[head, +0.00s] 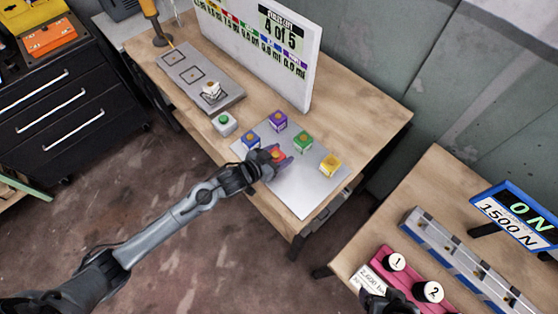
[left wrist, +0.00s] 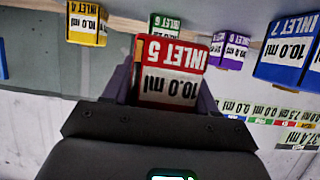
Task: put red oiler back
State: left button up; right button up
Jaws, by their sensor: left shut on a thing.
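The red oiler (head: 279,154), labelled INLET 5 and 10.0 ml, is between the fingers of my left gripper (head: 272,158), which is shut on it. In the left wrist view the red oiler (left wrist: 172,70) fills the space between the fingers, its label upside down. It is at the grey plate (head: 303,197) on the workbench; I cannot tell whether it touches the plate. My right gripper (head: 392,302) shows only as a dark shape at the bottom edge, by the pink block; its fingers are unclear.
Blue (head: 250,140), purple (head: 278,120), green (head: 303,141) and yellow (head: 330,165) oilers stand on the plate around the red one. A green-button box (head: 224,124) stands left of the plate. A white board (head: 262,50) rises behind. The plate's front is clear.

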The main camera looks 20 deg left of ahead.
pick_arm(q)
jog(key=shift+w+a+f+b, duration=0.1)
jog(key=shift+f+b, duration=0.25)
jog(key=shift+f, duration=1.7)
jog(key=shift+f, duration=0.1)
jog(key=o, duration=1.1)
